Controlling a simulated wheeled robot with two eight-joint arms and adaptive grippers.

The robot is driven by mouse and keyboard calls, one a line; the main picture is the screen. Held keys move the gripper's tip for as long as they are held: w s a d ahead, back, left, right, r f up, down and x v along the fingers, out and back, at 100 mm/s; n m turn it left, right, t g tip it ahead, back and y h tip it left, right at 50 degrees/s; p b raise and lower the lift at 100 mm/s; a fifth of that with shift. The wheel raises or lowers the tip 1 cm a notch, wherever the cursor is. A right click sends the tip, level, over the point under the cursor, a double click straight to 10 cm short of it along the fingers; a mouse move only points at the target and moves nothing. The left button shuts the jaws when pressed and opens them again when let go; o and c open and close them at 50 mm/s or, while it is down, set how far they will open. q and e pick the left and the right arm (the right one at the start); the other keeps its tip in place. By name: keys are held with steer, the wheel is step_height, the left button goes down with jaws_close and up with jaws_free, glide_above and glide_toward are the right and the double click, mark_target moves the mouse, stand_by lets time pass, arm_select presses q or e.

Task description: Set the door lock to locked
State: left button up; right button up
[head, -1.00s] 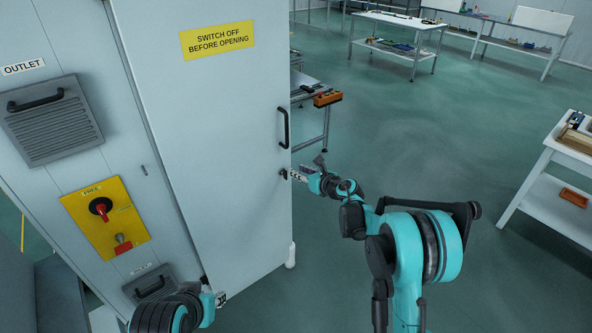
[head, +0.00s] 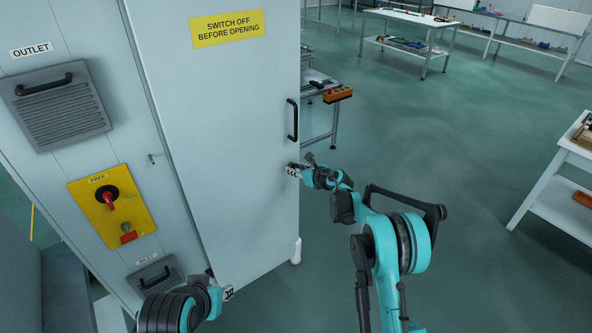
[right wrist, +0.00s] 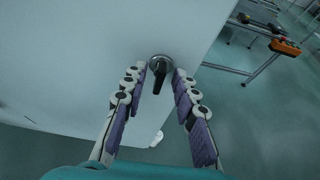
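The door lock (right wrist: 160,63) is a dark round knob with a short black lever on the pale cabinet door (head: 240,130). In the right wrist view its lever points down, toward the gripper's palm. My right gripper (right wrist: 160,72) is open, with one finger on each side of the lock and small gaps visible; contact cannot be told. In the head view the right gripper (head: 292,170) is at the door's right edge below the black handle (head: 292,120) and hides the lock. My left gripper (head: 227,293) is low near the door's bottom; its opening is unclear.
A yellow panel (head: 112,211) with a red-handled rotary switch is on the cabinet's left face, between an outlet vent (head: 57,107) and a lower vent. Workbenches stand behind, one with an orange box (head: 337,94). The floor right of the cabinet is clear.

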jaws_close()
steer(key=shift+w+d+f+m+g+y+b, duration=0.15)
steer(key=shift+m+y+b, duration=0.95)
steer(key=shift+m, duration=1.15)
steer(key=shift+w+d+f+m+g+y+b, duration=0.2)
steer(key=shift+m+y+b, duration=0.45)
steer(key=shift+m+y, duration=1.15)
steer(key=shift+s+d+f+m+g+y+b, duration=0.2)
steer(key=shift+m+y+b, duration=0.65)
steer(key=shift+m, duration=1.8)
steer(key=shift+w+a+r, duration=0.1)
steer(key=shift+w+a, duration=0.05)
